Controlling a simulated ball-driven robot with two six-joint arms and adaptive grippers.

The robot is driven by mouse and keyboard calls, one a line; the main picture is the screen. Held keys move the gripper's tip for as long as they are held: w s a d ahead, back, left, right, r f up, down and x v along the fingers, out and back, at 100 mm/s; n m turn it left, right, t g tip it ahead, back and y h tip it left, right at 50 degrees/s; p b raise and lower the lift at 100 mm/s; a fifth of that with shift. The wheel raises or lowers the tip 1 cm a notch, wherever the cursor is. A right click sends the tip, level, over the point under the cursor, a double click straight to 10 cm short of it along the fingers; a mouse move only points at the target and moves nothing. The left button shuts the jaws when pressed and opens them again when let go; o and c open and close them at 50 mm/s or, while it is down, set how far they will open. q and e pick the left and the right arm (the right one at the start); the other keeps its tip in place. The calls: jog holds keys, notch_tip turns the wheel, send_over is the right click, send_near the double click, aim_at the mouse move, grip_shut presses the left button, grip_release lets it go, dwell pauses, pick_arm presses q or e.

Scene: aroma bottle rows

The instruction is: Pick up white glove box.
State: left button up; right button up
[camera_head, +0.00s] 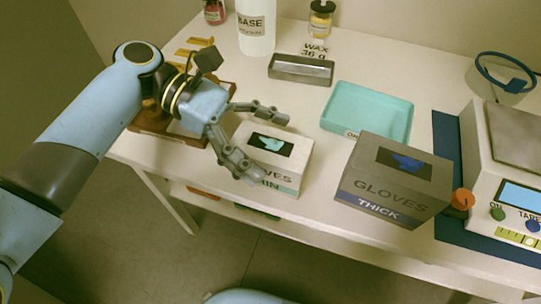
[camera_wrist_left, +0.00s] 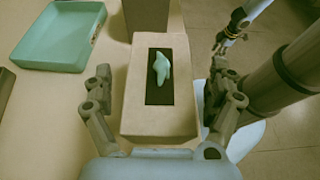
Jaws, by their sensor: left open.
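The white glove box (camera_head: 291,168) stands on the table near its front edge, left of the middle in the head view. Its label is partly covered by my finger, with "GLOVES" and "IN" partly readable. A teal glove shows in the dark opening on its top. My left gripper (camera_head: 262,147) is open at the box, one finger on the far side and one on the near side. In the left wrist view the box (camera_wrist_left: 130,120) lies between the spread fingers; I cannot tell whether they touch it. Grey jointed parts (camera_wrist_left: 230,38) at upper right look like my right gripper, too small to read.
A grey-brown thick-gloves box (camera_head: 350,193) stands to the right, with a teal tray (camera_head: 371,88) behind. A scale (camera_head: 480,150) on a blue mat is at far right. A metal tray (camera_head: 301,79) and white bottle (camera_head: 256,38) stand behind. A brown wooden rack (camera_head: 150,121) is left.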

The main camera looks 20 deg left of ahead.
pick_arm(q)
jog(key=c, duration=1.4)
